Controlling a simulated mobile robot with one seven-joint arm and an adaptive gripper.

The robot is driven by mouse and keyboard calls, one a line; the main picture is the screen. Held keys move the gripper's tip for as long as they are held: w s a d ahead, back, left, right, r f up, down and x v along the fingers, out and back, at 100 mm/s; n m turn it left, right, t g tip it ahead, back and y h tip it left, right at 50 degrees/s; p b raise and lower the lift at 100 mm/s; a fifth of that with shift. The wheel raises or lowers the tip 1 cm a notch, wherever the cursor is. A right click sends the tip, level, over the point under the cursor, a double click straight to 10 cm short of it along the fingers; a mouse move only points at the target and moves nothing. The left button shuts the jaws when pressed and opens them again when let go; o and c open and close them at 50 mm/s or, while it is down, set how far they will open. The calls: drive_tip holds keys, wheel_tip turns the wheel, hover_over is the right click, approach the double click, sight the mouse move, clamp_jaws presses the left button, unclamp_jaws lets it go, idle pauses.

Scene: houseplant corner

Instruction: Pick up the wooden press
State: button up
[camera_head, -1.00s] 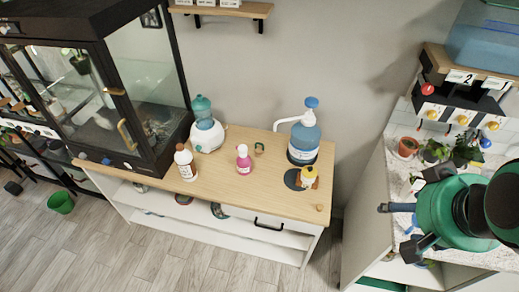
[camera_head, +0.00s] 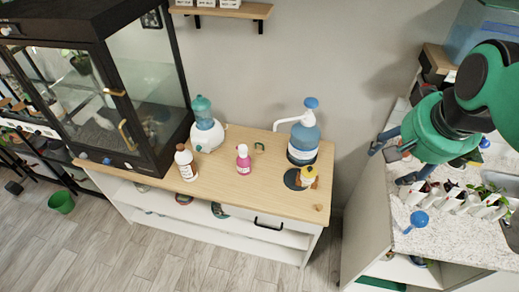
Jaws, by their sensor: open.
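A small, round, wood-coloured piece (camera_head: 319,208) lies near the front right corner of the wooden tabletop (camera_head: 240,193). It may be the wooden press, but it is too small to tell. My gripper (camera_head: 391,160) is open over the left edge of the speckled counter at the right, apart from the wooden piece. Its jaws look empty. My green and black arm hides part of that counter.
White packets (camera_head: 463,201) and a blue-topped item (camera_head: 418,219) are on the speckled counter (camera_head: 413,240).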

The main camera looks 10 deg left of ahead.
sight(260, 147)
drive_tip(key=w+a+f+m+g+p, duration=0.15)
drive_tip(key=w+a, duration=0.45)
drive_tip(key=w, duration=0.7)
drive_tip(key=w+a+f+m+g, duration=0.1)
drive_tip(key=w+a+f+m, duration=0.15)
drive_tip(key=w+a, duration=0.7)
drive_tip(key=w+a+f+m, duration=0.1)
drive_tip(key=w+a+f, duration=0.3)
drive_tip(key=w+f, duration=0.1)
drive_tip(key=w+a+f+m+p, duration=0.1)
drive_tip(key=w+a+f, duration=0.4)
drive_tip(key=w+f, duration=0.1)
drive_tip(key=w+a+f+m+g, duration=0.1)
drive_tip(key=w+a+f, duration=0.4)
drive_tip(key=w+f, duration=0.1)
drive_tip(key=shift+w+f+m+p, duration=0.25)
drive_tip(key=shift+w+m+p, duration=0.05)
drive_tip(key=shift+w, duration=0.55)
drive_tip(key=w+a+f+m, duration=0.1)
drive_tip(key=a+f, duration=0.4)
drive_tip(key=f, duration=0.4)
drive_tip(key=w+a+f+m+g, duration=0.1)
drive_tip(key=a+f, duration=0.5)
drive_tip(key=f, duration=0.3)
drive_tip(key=shift+w+a+f+m+p, duration=0.2)
drive_tip(key=shift+w+f+m+p, duration=0.1)
drive_tip(key=shift+w+p, duration=0.1)
drive_tip(key=shift+f, duration=0.1)
